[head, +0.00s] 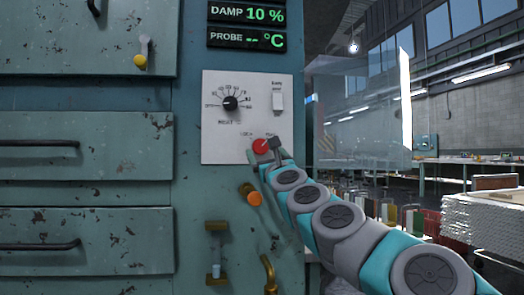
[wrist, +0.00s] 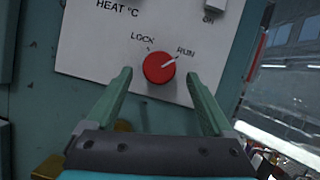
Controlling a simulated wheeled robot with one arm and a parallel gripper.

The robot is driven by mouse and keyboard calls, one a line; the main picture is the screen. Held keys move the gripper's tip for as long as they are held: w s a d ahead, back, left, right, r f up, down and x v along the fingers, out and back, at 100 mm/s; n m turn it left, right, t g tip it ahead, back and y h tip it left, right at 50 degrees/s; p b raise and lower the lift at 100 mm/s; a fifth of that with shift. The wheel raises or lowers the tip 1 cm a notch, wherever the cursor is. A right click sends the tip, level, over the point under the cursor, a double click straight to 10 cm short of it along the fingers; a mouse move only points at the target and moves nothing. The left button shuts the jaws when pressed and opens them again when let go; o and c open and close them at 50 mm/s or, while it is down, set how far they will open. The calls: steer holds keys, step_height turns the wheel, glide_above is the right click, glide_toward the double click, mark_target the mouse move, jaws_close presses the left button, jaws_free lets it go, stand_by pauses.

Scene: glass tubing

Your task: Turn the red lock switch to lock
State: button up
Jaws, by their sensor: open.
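The red lock switch (wrist: 158,68) is a round knob at the bottom of a white control panel (wrist: 100,50). Its white pointer line points up and right toward the RUN label, with the LOCK label to the upper left. In the head view the red switch (head: 261,145) shows just past the end of my arm. My gripper (wrist: 160,85) is open, with one green finger on each side of the knob in the wrist view and a gap on both sides. In the head view my gripper (head: 276,148) is small and its fingers are hard to make out.
Above the switch are a black heat dial (head: 230,103) and a white rocker switch (head: 278,103). Below are an orange knob (head: 255,198) and brass fittings (head: 216,240). Drawers with handles (head: 40,246) stand at left. A glass pane (head: 365,100) is to the right.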

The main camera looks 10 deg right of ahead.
mark_target(260, 147)
steer(key=shift+w+a, duration=0.1)
steer(key=shift+w, duration=0.45)
steer(key=shift+x, duration=0.8)
steer(key=shift+r, duration=0.15)
steer(key=c, duration=1.4)
steer(key=shift+o, duration=0.2)
